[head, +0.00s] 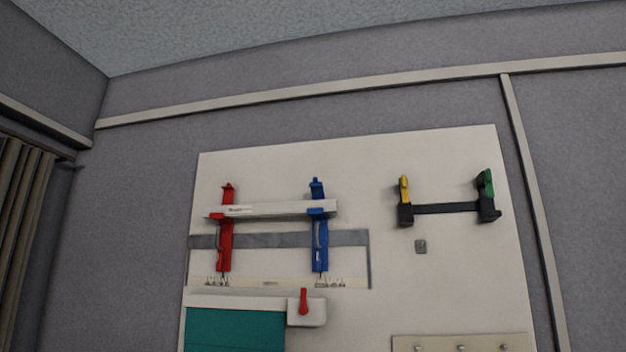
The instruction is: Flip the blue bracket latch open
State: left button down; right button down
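The blue bracket (320,240) is mounted upright on the white wall board, right of a matching red bracket (225,243). Its latch tab (317,188) stands up at the top, above a white bar (272,209) that runs across both brackets. Whether the latch is closed over the bar is too small to tell. Neither of my grippers shows in the head view.
The white board (380,160) hangs on a grey wall. To the right, a black holder (447,208) carries a yellow tab (404,188) and a green tab (486,184). Below are a teal panel (235,330) and a box with a red lever (304,301). No table shows.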

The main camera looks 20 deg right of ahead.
aim_at(317, 190)
jog(key=i+j, duration=1)
jog(key=j, duration=0.2)
jog(key=z, duration=1.5)
